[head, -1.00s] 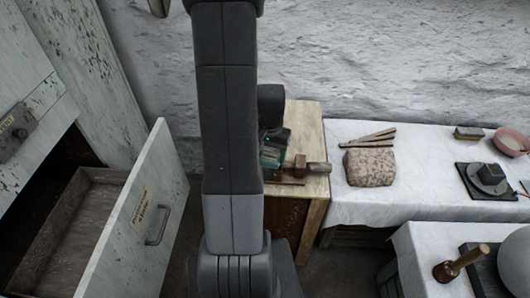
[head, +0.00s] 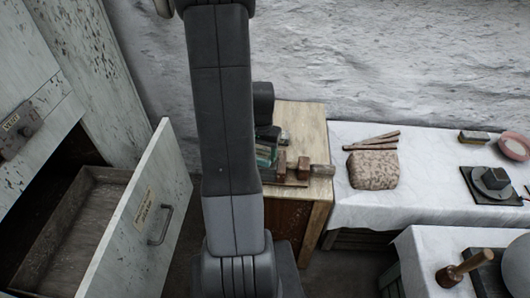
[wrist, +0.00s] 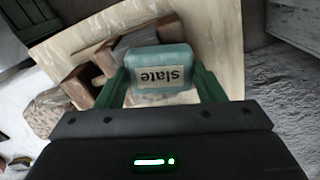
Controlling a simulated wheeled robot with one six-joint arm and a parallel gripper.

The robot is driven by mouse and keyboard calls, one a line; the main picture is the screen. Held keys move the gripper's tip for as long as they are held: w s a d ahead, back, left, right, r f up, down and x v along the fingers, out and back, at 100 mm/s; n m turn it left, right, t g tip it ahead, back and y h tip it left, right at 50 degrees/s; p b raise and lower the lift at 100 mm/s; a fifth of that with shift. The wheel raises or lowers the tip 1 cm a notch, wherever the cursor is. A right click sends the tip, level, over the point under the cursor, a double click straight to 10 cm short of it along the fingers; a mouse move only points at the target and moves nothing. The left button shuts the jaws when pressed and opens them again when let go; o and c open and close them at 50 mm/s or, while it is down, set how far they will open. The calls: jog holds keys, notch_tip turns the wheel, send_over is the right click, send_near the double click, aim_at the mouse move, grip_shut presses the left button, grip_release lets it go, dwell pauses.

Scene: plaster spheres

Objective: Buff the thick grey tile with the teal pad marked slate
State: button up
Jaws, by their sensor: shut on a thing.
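The teal pad (wrist: 160,66) with the label "slate" sits between the green fingers of my gripper (wrist: 160,84) in the wrist view. The gripper is shut on it, above the wooden bench. The label reads upside down there. In the head view part of the teal pad (head: 264,157) shows beside my arm, which hides most of the gripper.
Brown blocks (head: 303,167) stand on the wooden bench (head: 317,125) close to the pad. A speckled lump (head: 373,169) and sticks lie on the white-covered table (head: 345,207). An open drawer (head: 157,200) juts out at left. A mallet (head: 463,267) stands at lower right.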

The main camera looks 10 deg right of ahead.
jog(key=shift+d+r, duration=0.1)
jog(key=shift+s+d+r+p, duration=0.45)
jog(key=shift+s+d+r, duration=0.1)
jog(key=shift+d+r, duration=0.25)
jog(key=shift+f, duration=0.15)
jog(key=shift+w+d+f, duration=0.1)
jog(key=shift+w+d, duration=0.15)
jog(key=shift+w, duration=0.6)
jog(key=shift+w+d+f, duration=0.1)
jog(key=shift+w+d, duration=0.15)
jog(key=shift+w, duration=0.55)
jog(key=shift+f+b, duration=0.6)
